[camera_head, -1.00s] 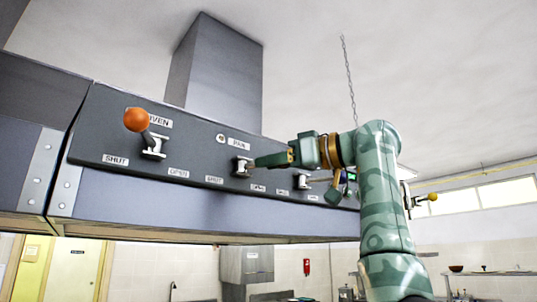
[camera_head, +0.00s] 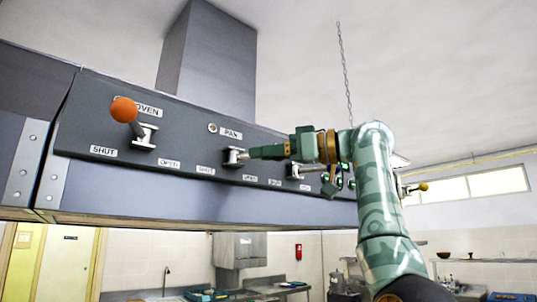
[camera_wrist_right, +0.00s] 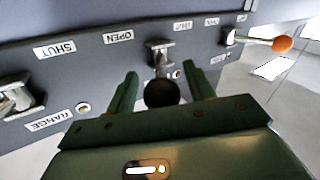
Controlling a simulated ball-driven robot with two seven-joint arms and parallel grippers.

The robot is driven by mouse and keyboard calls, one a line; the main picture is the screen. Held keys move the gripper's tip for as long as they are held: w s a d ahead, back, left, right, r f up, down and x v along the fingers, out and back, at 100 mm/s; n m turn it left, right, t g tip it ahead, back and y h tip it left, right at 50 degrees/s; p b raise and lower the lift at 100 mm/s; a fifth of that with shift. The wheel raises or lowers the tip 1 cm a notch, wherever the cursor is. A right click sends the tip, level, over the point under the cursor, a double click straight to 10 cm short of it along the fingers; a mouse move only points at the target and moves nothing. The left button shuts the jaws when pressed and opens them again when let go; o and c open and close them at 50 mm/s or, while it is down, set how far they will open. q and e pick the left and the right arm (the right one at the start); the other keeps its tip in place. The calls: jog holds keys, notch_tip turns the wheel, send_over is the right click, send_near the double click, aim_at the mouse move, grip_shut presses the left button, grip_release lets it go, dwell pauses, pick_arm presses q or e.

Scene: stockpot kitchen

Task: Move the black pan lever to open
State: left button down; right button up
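The pan lever sits on the grey hood panel under the PAN label (camera_head: 230,133). Its pale bracket (camera_head: 233,157) shows in the head view, with the knob hidden by my gripper. In the right wrist view the black knob (camera_wrist_right: 161,94) sits between the two green fingers of my right gripper (camera_wrist_right: 160,74), in front of its bracket (camera_wrist_right: 160,53). The fingers are apart, with gaps either side of the knob. In the head view my right gripper (camera_head: 256,152) reaches in from the right at the lever. An OPEN label (camera_wrist_right: 118,37) is left of the bracket. My left gripper is not in view.
The oven lever with an orange ball (camera_head: 124,110) sticks out at the left of the panel (camera_head: 75,120). Another lever bracket (camera_head: 297,171) is to the right, behind my arm. A yellow-knobbed lever (camera_head: 423,187) is beyond it. A chain (camera_head: 346,75) hangs above.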

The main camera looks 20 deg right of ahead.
jog(key=shift+s+d+f+b, duration=0.15)
jog(key=shift+s+d+b, duration=0.15)
jog(key=shift+d+b, duration=0.1)
jog(key=b+v, duration=0.4)
jog(key=v, duration=1.1)
jog(key=shift+s, duration=0.15)
jog(key=shift+d, duration=0.15)
